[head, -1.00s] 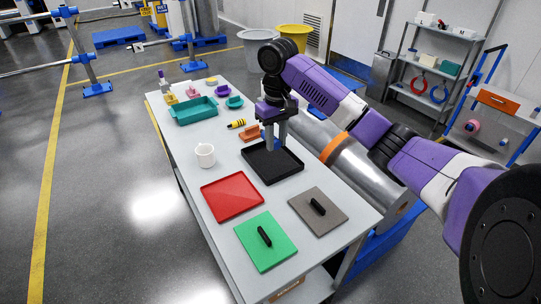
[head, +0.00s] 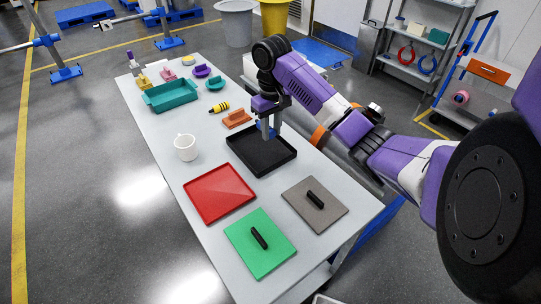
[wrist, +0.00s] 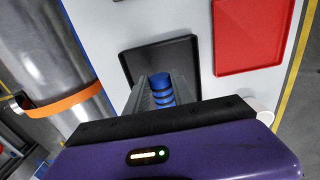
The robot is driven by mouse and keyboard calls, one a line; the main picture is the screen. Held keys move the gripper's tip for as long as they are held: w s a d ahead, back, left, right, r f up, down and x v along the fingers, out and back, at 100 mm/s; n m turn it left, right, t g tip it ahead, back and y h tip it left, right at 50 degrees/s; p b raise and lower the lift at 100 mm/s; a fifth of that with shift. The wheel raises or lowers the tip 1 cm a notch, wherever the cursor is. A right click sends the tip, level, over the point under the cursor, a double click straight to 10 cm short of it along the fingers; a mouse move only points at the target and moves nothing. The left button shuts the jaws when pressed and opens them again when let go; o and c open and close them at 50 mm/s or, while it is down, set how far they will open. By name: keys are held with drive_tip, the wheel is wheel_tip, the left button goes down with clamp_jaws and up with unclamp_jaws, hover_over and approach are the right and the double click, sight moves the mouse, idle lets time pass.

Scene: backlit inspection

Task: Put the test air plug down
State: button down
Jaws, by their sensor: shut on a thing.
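The test air plug looks to be the blue ribbed piece (wrist: 161,88) between my fingers in the wrist view. My gripper (head: 268,134) is shut on it, fingers pointing down. A bit of blue also shows at the fingers in the head view. The gripper is at the far side of a shallow black tray (head: 246,164), which shows behind the plug in the wrist view (wrist: 182,55). The plug's lower end is hidden, and I cannot tell whether it touches the tray. The visible tray floor is empty.
A red tray (head: 219,192), a green plate (head: 275,255) and a grey plate (head: 328,215) lie nearer on the table. A white mug (head: 186,148) stands left, an orange block (head: 237,119) just beyond the tray. A teal bin (head: 170,96) is farther back.

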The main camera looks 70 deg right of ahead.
sight(272, 138)
wheel_tip(272, 138, down, 5)
drive_tip(key=shift+r, duration=0.1)
drive_tip(key=shift+f+p, duration=0.3)
drive_tip(key=shift+f, duration=2.25)
drive_tip(key=shift+f, duration=0.1)
drive_tip(key=c, duration=1.1)
unclamp_jaws()
